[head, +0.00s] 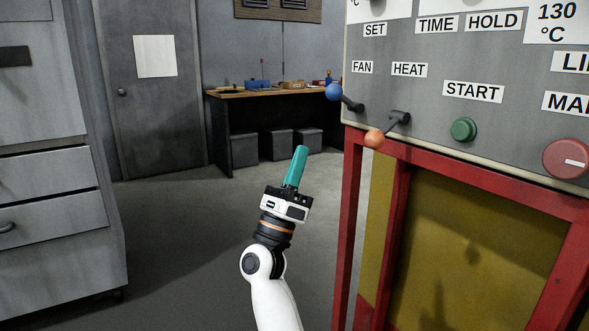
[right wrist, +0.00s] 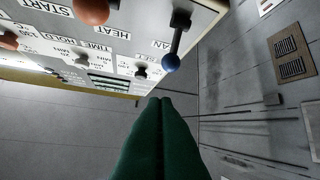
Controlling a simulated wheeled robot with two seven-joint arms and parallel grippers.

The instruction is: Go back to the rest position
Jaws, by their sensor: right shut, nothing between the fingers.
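My right gripper (head: 300,152) is raised in the open space left of the oven's control panel (head: 430,110). Its green fingers are shut together with nothing between them, as the right wrist view (right wrist: 160,102) also shows. It is apart from the panel, the blue-knobbed FAN lever (head: 334,92) and the orange-knobbed HEAT lever (head: 374,139). In the right wrist view the blue knob (right wrist: 171,62) is just beyond the fingertips and the orange knob (right wrist: 92,10) is at the top. My left gripper is not in view.
The panel carries a green START button (head: 463,129) and a red knob (head: 566,158). A red frame (head: 395,220) stands below it. A grey drawer cabinet (head: 50,190) is at left. A workbench (head: 270,92) and a door (head: 150,90) are behind. The floor between is clear.

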